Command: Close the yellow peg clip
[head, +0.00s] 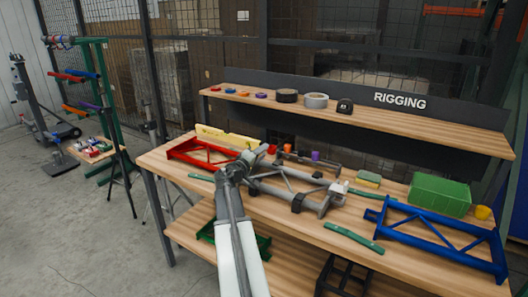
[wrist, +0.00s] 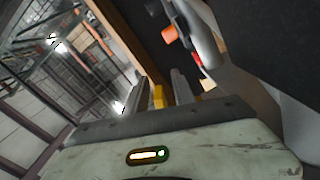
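In the wrist view a small yellow piece (wrist: 158,97), which looks like the yellow peg clip, shows between the two fingers of my gripper (wrist: 163,88). It lies close to the left finger, with a narrow dark gap towards the right finger. The fingers stand apart. Whether the clip's jaws are open or shut is too small to tell. In the head view my gripper (head: 258,154) is over the back left of the workbench, near the grey truss frame (head: 285,190); I cannot make out the clip there.
The workbench (head: 395,262) carries a red frame (head: 185,148), a blue frame (head: 440,240), a green box (head: 440,194) and a yellow cup (head: 482,212). A shelf (head: 420,127) with tape rolls runs behind. An orange piece (wrist: 169,35) shows beyond my fingers.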

